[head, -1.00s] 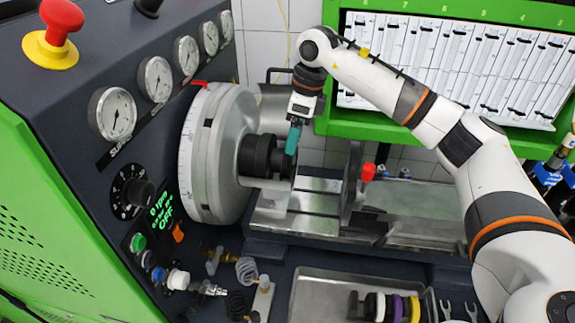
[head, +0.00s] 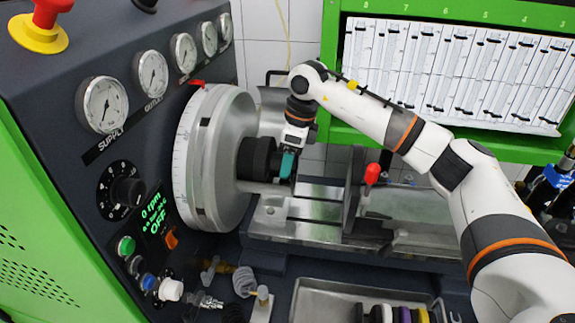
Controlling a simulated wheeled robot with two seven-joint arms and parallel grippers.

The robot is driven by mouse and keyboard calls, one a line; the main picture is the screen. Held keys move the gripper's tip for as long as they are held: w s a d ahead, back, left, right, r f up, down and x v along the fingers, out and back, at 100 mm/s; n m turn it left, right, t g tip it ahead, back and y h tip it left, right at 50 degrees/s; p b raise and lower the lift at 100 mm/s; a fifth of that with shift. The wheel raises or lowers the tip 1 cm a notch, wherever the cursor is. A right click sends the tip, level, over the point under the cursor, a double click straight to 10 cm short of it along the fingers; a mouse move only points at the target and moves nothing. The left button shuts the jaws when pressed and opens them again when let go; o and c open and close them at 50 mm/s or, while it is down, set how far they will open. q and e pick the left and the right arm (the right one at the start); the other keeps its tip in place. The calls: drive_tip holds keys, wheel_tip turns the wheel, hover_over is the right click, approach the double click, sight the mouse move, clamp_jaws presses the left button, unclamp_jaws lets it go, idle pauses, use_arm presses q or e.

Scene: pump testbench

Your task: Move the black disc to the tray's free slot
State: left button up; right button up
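A black cylindrical piece (head: 257,157), which appears to be the black disc or the coupling that bears it, sits at the centre of the large grey wheel. My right gripper (head: 287,165) points down at this piece's right end, its teal fingers overlapping it in the picture. Whether the fingers are closed on it is hidden. The metal tray (head: 318,298) is at the bottom, cut by the picture edge. A row of discs stands in it: white (head: 386,313), purple (head: 403,314) and yellow (head: 421,315), with dark pieces among them. A free slot cannot be made out. My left gripper is not in view.
The large grey wheel (head: 205,150) stands left of my gripper. A metal bed (head: 310,208) lies below it, with an upright plate and a red-knobbed lever (head: 371,174) to the right. Gauges and knobs line the dark panel at left. Hose fittings (head: 240,280) lie left of the tray.

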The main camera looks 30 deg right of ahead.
drive_tip(key=shift+c, duration=0.6)
drive_tip(key=shift+r, duration=0.1)
drive_tip(key=shift+r+p, duration=2.3)
drive_tip(key=shift+r, duration=1.15)
